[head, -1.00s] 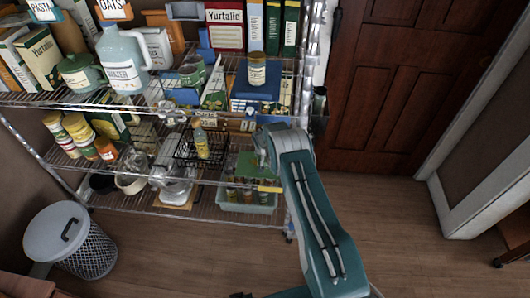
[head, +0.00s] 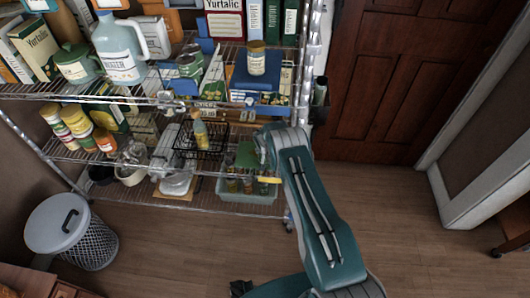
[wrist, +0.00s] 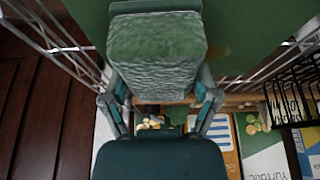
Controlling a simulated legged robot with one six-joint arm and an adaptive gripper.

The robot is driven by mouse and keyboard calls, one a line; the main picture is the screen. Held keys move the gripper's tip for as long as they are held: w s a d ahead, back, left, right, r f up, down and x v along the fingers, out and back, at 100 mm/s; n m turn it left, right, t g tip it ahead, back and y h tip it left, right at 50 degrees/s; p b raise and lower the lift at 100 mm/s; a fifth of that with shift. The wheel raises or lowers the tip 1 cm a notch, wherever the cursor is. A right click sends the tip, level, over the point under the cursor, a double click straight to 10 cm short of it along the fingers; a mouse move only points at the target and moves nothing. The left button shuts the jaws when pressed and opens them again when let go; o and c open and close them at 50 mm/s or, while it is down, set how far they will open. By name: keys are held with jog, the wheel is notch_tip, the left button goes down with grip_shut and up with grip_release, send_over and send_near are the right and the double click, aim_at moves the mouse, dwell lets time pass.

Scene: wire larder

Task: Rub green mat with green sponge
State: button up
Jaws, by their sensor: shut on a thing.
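The green sponge (wrist: 155,55) is a pale, rough-textured block. My gripper (wrist: 158,85) is shut on it, with a finger on each side. The green mat (wrist: 255,30) fills the top of the wrist view around the sponge, and a small brownish patch (wrist: 219,50) shows on it just right of the sponge. The sponge is over the mat; whether it touches is hard to tell. In the head view the mat (head: 246,155) shows as a small green area on the middle wire shelf, left of my gripper (head: 263,148). The sponge cannot be made out there.
A black wire basket (head: 203,142) with a bottle (head: 201,133) stands left of the mat. A clear bin (head: 249,193) with jars sits below. The upper shelf above holds a jar (head: 256,57) and boxes. The shelf post (head: 303,100) is close to my arm. Open floor lies in front.

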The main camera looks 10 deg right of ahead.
jog(key=shift+f, duration=0.5)
jog(key=shift+d, duration=0.15)
jog(key=shift+s+d, duration=0.35)
jog(key=shift+d, duration=0.55)
jog(key=shift+a, duration=0.15)
jog(key=shift+w+a+f, duration=0.1)
jog(key=shift+w+a, duration=0.1)
jog(key=shift+a, duration=0.5)
jog(key=shift+w+a+f, duration=0.1)
jog(key=shift+w+a, duration=0.05)
jog(key=shift+a, duration=0.5)
jog(key=shift+w+a, duration=0.1)
jog(key=shift+a, duration=0.7)
jog(key=shift+d, duration=0.1)
